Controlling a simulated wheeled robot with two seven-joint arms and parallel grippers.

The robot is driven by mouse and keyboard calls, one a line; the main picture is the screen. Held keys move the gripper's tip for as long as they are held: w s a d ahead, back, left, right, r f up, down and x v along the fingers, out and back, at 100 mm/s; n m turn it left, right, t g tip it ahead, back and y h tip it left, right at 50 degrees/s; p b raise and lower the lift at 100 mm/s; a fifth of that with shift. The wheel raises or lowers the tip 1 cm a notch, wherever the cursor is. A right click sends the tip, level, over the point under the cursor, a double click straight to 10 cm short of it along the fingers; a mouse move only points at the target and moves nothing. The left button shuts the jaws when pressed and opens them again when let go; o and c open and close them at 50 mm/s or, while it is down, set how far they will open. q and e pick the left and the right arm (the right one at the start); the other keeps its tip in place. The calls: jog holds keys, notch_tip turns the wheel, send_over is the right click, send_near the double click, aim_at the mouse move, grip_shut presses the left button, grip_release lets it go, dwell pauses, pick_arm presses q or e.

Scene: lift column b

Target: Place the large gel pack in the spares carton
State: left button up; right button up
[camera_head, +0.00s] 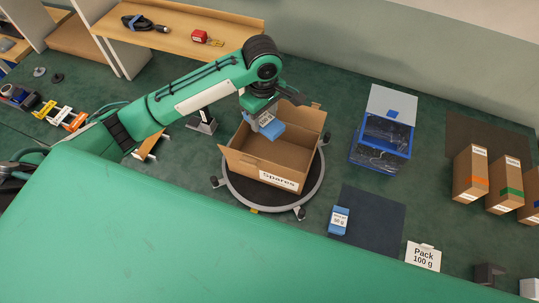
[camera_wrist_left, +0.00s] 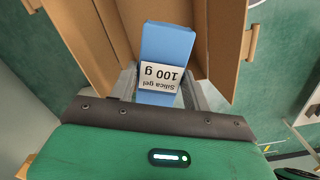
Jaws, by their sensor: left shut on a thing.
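A blue gel pack (camera_head: 271,129) is held by my left gripper (camera_head: 262,117) over the open spares carton (camera_head: 246,168). In the left wrist view the pack (camera_wrist_left: 168,45) has a white label reading "Silica gel 100 g" and sits between the fingers of my left gripper (camera_wrist_left: 157,82). The brown carton also shows behind it in that view (camera_wrist_left: 222,40). The carton stands on a round grey turntable (camera_head: 234,194), flaps open, with a "Spares" label facing front. A smaller blue pack (camera_head: 339,220) marked 50 g lies on a dark mat. My right gripper is not seen.
A blue bin (camera_head: 368,158) with a raised lid stands right of the carton. A card (camera_head: 423,256) reads "Pack 100 g". Several brown cartons stand at the far right. A wooden shelf (camera_head: 180,35) runs along the back. My large green arm link covers the lower left.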

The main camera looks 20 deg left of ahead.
pick_arm(q)
notch_tip(320, 180, down, 14)
jog(key=shift+r+p, duration=0.1)
jog(key=shift+p, duration=0.9)
notch_tip(320, 180, down, 3)
jog(key=shift+f, duration=0.45)
jog(key=shift+f+p, duration=0.1)
jog(key=shift+p, duration=0.2)
jog(key=o, duration=1)
